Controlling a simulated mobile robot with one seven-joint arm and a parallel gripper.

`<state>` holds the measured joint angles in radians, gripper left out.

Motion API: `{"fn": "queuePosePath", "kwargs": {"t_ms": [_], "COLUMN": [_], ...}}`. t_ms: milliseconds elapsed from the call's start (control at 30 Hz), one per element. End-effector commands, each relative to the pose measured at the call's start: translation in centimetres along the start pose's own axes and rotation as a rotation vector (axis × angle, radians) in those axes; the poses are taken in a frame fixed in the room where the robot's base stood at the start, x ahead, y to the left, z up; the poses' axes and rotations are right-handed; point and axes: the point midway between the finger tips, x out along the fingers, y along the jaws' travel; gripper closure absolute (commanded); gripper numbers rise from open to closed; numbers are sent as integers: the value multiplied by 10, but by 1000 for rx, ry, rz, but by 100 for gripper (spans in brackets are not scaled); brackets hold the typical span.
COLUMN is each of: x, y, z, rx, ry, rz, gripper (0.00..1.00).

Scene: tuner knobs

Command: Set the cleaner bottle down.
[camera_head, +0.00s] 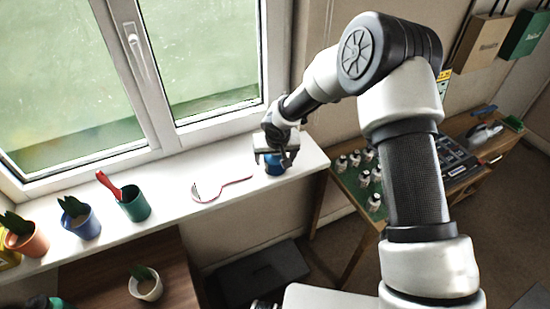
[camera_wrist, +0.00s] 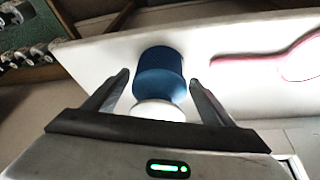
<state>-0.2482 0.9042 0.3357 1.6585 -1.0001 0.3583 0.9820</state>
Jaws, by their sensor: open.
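A blue bottle with a white top, which I take to be the cleaner bottle (camera_head: 275,168), is at the right end of the white window sill (camera_head: 225,165). In the wrist view the bottle (camera_wrist: 160,70) appears to stand upright, its white top nearest my gripper. My gripper (camera_head: 274,158) is just above and around it, and partly hides it in the head view. In the wrist view my gripper (camera_wrist: 159,78) is open, one finger on each side of the bottle, with gaps visible between fingers and bottle.
A red-rimmed fly-swatter-like object (camera_head: 208,192) lies left of the bottle on the sill. Further left stand a green pot (camera_head: 134,204) with a red tool, a blue pot (camera_head: 81,222) and an orange pot (camera_head: 27,241). The window is behind; a workbench with several knobs (camera_head: 366,176) is right.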

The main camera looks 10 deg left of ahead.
Motion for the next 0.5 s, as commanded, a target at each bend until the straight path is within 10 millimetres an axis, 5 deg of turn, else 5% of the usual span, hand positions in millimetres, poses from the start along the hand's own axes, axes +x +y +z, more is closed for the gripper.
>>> {"fn": "queuePosePath", "kwargs": {"t_ms": [167,500], "x": [-10,-81], "y": [0,1], "z": [-2,-2], "rx": [0,2], "ry": [3,4], "rz": [0,0], "gripper": [23,23]}}
